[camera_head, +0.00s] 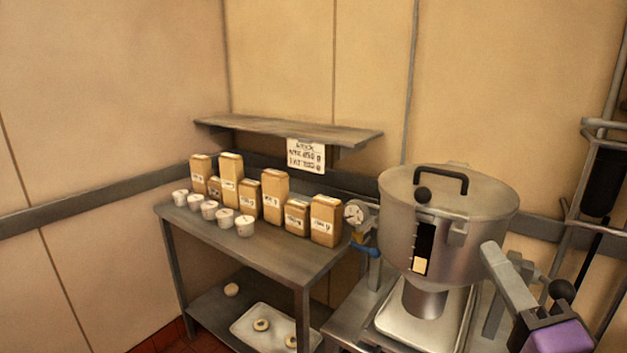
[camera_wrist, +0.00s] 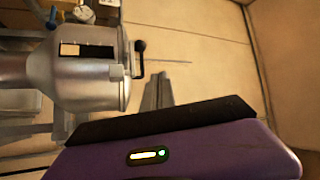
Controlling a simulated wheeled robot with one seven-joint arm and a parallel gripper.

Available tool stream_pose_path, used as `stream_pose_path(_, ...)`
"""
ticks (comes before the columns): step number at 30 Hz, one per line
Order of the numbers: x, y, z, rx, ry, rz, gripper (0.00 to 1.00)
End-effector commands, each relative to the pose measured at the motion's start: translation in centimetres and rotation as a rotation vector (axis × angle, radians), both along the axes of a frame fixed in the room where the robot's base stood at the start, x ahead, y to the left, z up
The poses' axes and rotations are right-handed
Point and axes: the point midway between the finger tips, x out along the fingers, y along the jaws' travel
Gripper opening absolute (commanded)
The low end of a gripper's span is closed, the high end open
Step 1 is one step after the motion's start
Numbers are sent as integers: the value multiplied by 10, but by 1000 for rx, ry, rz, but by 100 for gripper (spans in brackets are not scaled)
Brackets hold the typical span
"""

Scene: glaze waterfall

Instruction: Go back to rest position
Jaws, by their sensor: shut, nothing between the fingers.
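My gripper (camera_head: 491,250) shows at the lower right in the head view, its grey fingers in front of the right side of the steel kettle (camera_head: 400,240). The fingers look closed together and hold nothing. The purple hand (camera_head: 562,338) is cut by the bottom edge. In the wrist view the closed fingers (camera_wrist: 158,76) rise from behind the purple body, pointing at bare wall. The kettle (camera_wrist: 85,85) appears sideways at the left there. Whether the fingers touch the kettle cannot be told.
A metal table (camera_head: 270,252) holds several paper bags and white cups (camera_head: 245,226). A lower shelf carries a tray (camera_head: 248,333). A wall shelf (camera_head: 290,128) with a paper sign (camera_head: 306,156) hangs above. A rack of pipes (camera_head: 600,130) stands at the right edge.

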Motion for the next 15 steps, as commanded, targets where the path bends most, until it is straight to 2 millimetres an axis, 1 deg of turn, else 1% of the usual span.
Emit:
stream_pose_path(1, -7, -4, -11, -54, -2, -49, 0)
stream_pose_path(5, -24, -12, -34, -185, -2, -161, 0)
stream_pose_path(8, -41, -14, -57, -292, 18, -238, 0)
stream_pose_path(11, -64, -14, -84, -415, 51, -308, 0)
stream_pose_path(15, -101, -8, -122, -597, 110, -377, 0)
